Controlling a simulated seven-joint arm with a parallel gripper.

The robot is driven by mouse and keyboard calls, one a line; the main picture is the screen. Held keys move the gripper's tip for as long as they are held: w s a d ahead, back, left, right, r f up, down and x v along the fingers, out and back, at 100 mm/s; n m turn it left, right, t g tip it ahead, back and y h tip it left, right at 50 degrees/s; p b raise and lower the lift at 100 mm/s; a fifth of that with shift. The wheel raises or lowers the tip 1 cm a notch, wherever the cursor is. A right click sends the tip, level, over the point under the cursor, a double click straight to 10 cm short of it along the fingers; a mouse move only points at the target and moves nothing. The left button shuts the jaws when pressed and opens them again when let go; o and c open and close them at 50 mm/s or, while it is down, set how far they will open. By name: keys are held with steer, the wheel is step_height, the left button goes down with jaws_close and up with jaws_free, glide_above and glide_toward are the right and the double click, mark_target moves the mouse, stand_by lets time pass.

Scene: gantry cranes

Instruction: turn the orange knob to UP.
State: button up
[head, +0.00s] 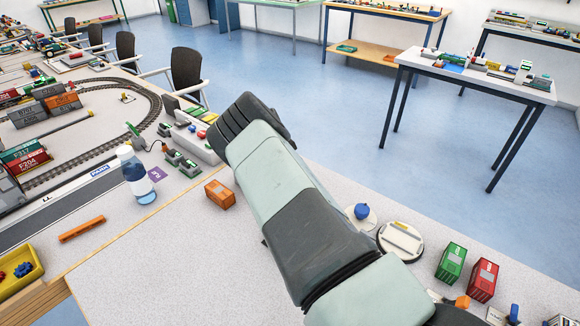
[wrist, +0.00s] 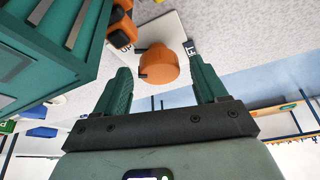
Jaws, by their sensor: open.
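In the wrist view, a round orange knob (wrist: 158,66) sits on a white plate (wrist: 165,27). Dark lettering shows at the plate's edges; the label at the right is cut to "FT". I cannot read the knob's setting. My gripper (wrist: 163,82) is open, its two green fingers on either side of the knob in the picture, with gaps showing. I cannot tell whether the tips are level with it. In the head view, my arm covers the middle, and an orange piece (head: 462,302) near the bottom may be the knob; the fingers do not show there.
A large green container (wrist: 45,45) stands close by my left finger in the wrist view. An orange and black piece (wrist: 122,22) is beyond the knob. In the head view, green (head: 452,262) and red (head: 482,280) containers stand at the right, near a round white device (head: 400,241).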

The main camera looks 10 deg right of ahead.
steer(key=v, duration=1)
steer(key=shift+a+r, duration=0.2)
steer(key=shift+r, duration=0.15)
steer(key=s+d+r+n+y, duration=0.2)
steer(key=s+d+r, duration=0.1)
steer(key=s+r, duration=0.8)
steer(key=s+d+r+n+y, duration=0.25)
steer(key=s+r, duration=0.35)
steer(key=r, duration=1)
steer(key=s+r+n+t, duration=0.1)
steer(key=s+n, duration=0.3)
steer(key=s, duration=0.9)
steer(key=s+r+n+t, duration=0.2)
steer(key=s+r+n, duration=0.1)
steer(key=s, duration=1.1)
steer(key=shift+s+d+r+n+h, duration=0.15)
steer(key=shift+s+d+n+h, duration=0.15)
steer(key=shift+d+n, duration=0.2)
